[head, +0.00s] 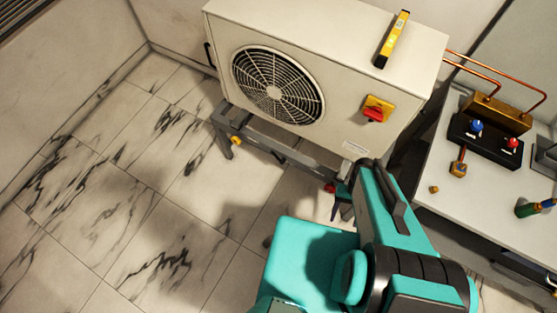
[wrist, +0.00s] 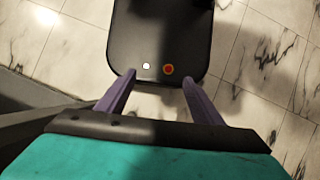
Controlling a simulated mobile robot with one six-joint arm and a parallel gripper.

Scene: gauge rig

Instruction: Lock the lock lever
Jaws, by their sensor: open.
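A red handle on a yellow plate (head: 376,108) is on the front of the white fan unit (head: 345,60), right of the fan grille. It is the most lever-like part I see, but I cannot tell for sure that it is the lock lever. My gripper is below the unit in the head view, mostly hidden by my teal arm. In the wrist view my gripper (wrist: 158,78) has its two purple fingers spread apart with nothing between them. The red handle is not in the wrist view.
The unit stands on a grey metal frame (head: 222,132). A yellow level (head: 392,40) lies on its top. At right, a white bench (head: 455,195) carries a black valve block (head: 486,138) with blue and red knobs. Copper pipes (head: 480,70) join unit and bench. Marble floor is clear at left.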

